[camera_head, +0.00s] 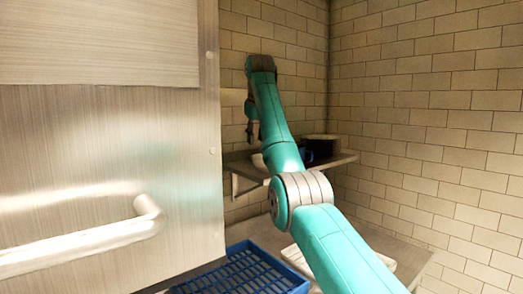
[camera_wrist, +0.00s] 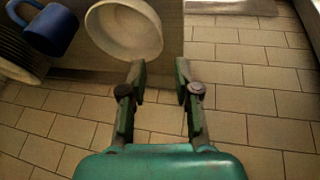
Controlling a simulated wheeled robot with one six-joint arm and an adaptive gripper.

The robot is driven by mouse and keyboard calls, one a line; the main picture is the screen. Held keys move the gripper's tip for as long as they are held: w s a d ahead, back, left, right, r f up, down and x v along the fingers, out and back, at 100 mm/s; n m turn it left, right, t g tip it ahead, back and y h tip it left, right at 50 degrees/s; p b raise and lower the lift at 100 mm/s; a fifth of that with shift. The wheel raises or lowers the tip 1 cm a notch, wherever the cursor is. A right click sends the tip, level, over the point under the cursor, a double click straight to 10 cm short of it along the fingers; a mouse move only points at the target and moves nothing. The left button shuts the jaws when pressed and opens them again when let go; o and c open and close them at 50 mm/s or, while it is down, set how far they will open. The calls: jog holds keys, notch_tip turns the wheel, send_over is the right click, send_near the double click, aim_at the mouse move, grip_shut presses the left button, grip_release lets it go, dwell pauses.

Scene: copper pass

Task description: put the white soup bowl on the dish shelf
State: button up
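The white soup bowl (camera_wrist: 125,30) is on the dish shelf (camera_wrist: 172,35) in the wrist view, near the shelf edge. In the head view only a pale sliver of the bowl (camera_head: 258,160) shows beside my arm, on the shelf (camera_head: 345,157). My gripper (camera_wrist: 161,68) is open, its two fingers apart with nothing between them. The left fingertip is close to the bowl's rim; I cannot tell whether they touch. In the head view my gripper (camera_head: 252,133) hangs above the left part of the shelf.
A blue mug (camera_wrist: 48,28) and a stack of dark-rimmed plates (camera_wrist: 12,48) stand on the shelf past the bowl. Below the shelf is a counter with a blue rack (camera_head: 245,272) and a pale tray (camera_head: 297,258). A large metal appliance (camera_head: 110,130) fills the left. Tiled walls enclose the corner.

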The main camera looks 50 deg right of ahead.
jog(key=v, duration=0.3)
dwell(0.7)
